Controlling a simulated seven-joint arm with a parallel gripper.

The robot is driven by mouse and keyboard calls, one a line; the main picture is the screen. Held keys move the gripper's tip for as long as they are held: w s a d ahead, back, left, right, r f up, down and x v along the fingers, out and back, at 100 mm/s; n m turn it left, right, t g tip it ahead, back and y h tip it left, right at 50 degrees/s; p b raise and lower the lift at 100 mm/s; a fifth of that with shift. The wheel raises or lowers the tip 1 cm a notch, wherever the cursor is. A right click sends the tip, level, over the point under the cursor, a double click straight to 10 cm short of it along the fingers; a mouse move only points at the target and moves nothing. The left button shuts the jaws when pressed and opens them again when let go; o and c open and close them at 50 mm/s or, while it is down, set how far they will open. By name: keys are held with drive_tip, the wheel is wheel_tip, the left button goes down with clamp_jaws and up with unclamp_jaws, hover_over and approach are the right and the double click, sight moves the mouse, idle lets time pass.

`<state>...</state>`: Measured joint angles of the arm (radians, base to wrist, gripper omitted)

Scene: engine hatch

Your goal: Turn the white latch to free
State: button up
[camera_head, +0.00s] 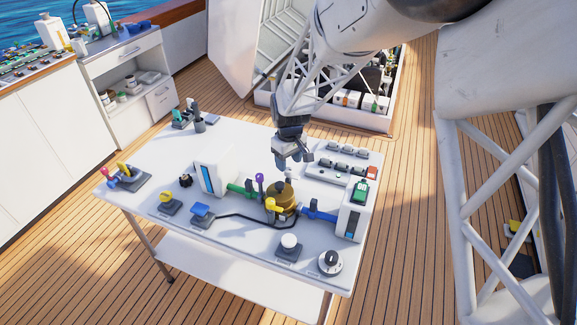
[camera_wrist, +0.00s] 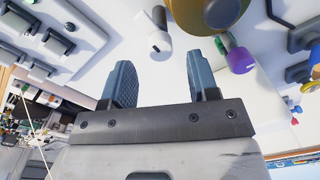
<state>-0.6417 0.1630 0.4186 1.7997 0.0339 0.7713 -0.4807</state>
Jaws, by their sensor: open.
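The white latch (camera_wrist: 160,43), a short white handle with a dark end, shows in the wrist view just beyond and between my fingertips. My gripper (camera_wrist: 162,76) is open, with its two blue-grey fingers apart on either side of the latch's line. I see no contact. In the head view my gripper (camera_head: 294,162) points down over the table, behind the brass vessel (camera_head: 287,193). The latch is too small and too closely covered there to make out clearly.
The brass vessel also shows in the wrist view (camera_wrist: 222,12), beside a purple-tipped handle (camera_wrist: 239,61). A row of switches (camera_head: 345,158) stands right of my gripper. Green, yellow and blue pipe fittings and a white box (camera_head: 352,218) stand in front.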

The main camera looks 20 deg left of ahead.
sight(290, 169)
drive_tip(key=shift+r, duration=2.3)
drive_tip(key=shift+d+r, duration=0.15)
drive_tip(key=shift+d, duration=0.05)
drive_tip(key=s+d+r+m, duration=0.25)
drive_tip(key=d+r, duration=0.25)
drive_tip(key=d, duration=0.4)
drive_tip(key=s+d+r+m+t, duration=0.1)
drive_tip(key=s+d+r+m, duration=0.15)
drive_tip(key=d+r, duration=0.45)
drive_tip(key=s+d+r+m, duration=0.1)
drive_tip(key=s+d+r, duration=0.2)
drive_tip(key=d, duration=0.8)
drive_tip(key=s+d+r+m+t, duration=0.1)
drive_tip(key=s+d+m, duration=0.5)
drive_tip(key=s+d, duration=1.2)
drive_tip(key=s+r, duration=0.1)
drive_tip(key=s, duration=0.3)
drive_tip(key=shift+r+m+t, duration=0.15)
drive_tip(key=shift+m+t, duration=0.25)
